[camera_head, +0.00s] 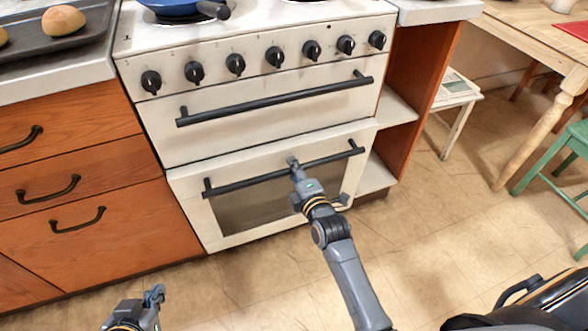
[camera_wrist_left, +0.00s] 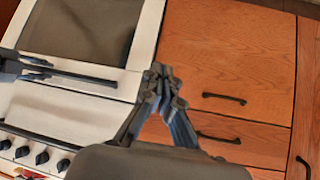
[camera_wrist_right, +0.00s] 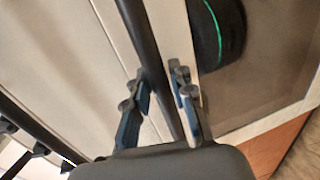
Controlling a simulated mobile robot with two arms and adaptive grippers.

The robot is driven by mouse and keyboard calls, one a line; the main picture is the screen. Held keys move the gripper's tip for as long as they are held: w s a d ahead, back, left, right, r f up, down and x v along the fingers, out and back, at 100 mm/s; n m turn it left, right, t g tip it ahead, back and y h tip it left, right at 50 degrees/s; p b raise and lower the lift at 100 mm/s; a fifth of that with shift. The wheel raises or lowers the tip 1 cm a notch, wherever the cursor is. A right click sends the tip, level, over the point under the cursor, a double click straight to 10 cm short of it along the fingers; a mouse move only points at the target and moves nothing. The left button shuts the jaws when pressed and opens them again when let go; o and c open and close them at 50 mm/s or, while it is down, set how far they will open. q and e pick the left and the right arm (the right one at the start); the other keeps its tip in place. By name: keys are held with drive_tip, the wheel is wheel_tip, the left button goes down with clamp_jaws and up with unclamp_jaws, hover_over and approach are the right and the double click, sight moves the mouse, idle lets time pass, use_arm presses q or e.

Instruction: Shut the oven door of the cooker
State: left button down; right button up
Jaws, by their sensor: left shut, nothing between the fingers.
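The white cooker's oven door (camera_head: 190,190) is the lower door, with a dark glass window (camera_head: 255,205) and a black bar handle (camera_head: 240,184). It looks shut or nearly shut; I cannot tell if a gap remains. My right gripper (camera_head: 294,165) is at the middle of this handle. In the right wrist view the bar handle (camera_wrist_right: 150,50) passes between the open fingers (camera_wrist_right: 162,98), with a gap on one side. My left gripper (camera_head: 154,297) is shut and empty, low at the left, away from the cooker. It also shows in the left wrist view (camera_wrist_left: 162,82).
An upper door with its own bar handle (camera_head: 270,103) and several black knobs (camera_head: 235,65) are above. Wooden drawers (camera_head: 90,185) stand at the left. A blue pan (camera_head: 175,8) is on the hob. A green chair (camera_head: 550,160) is at the right. The floor (camera_head: 240,285) in front is clear.

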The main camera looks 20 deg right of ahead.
clamp_jaws()
